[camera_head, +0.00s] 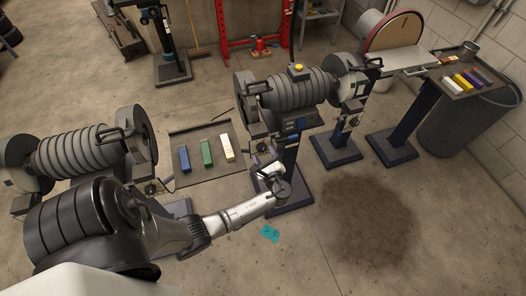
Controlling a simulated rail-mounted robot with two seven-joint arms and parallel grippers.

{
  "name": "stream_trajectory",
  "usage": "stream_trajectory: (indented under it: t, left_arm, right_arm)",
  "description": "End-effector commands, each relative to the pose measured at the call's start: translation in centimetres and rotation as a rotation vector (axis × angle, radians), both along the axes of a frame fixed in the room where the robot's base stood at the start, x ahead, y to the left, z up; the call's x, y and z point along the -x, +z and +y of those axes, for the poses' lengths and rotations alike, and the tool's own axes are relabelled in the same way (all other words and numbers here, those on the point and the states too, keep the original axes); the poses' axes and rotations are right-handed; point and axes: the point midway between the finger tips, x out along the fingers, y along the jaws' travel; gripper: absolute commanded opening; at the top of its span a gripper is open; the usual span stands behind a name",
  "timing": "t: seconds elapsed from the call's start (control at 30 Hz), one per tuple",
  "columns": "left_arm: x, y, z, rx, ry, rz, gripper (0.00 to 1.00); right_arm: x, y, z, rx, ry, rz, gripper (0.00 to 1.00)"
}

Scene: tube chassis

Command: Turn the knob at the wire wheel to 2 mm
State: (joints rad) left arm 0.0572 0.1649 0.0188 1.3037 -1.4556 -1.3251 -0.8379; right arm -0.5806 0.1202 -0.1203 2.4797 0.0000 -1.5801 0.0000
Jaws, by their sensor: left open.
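My left gripper (262,160) is open, at the end of my arm that reaches in from the lower left. It is just below the left wheel housing of the middle bench grinder (297,88), close to its front side. This grinder has a ribbed grey body with a guarded wheel at each end, on a blue-grey pedestal. Which wheel is the wire wheel cannot be told. The knob and its scale are too small or hidden behind my gripper. Whether my fingers touch anything cannot be seen. My right gripper is not in view.
A second ribbed grinder (75,152) stands at the left. A tray (183,132) with blue, green and cream bars lies between the grinders. A disc sander (395,35), a bar tray (442,78) and a grey bin (465,120) are at the right. A teal rag (269,233) lies on open floor.

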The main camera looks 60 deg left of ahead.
Motion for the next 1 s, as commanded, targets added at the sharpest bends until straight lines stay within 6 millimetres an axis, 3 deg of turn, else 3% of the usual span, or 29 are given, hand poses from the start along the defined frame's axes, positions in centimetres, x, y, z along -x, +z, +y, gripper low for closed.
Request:
stream_trajectory:
  t: [0.2, 0.6, 1.0]
  left_arm:
    - [-0.4, 0.0, 1.6, -0.001, 0.000, 0.000, 0.65]
    - [-0.4, 0.0, 2.0, 0.000, 0.000, 0.000, 0.65]
    - [-0.4, 0.0, 2.0, 0.000, 0.000, 0.000, 0.26]
  right_arm:
    - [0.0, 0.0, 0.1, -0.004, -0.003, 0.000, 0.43]
    - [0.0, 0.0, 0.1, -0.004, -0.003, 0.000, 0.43]
    - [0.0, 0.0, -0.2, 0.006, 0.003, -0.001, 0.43]
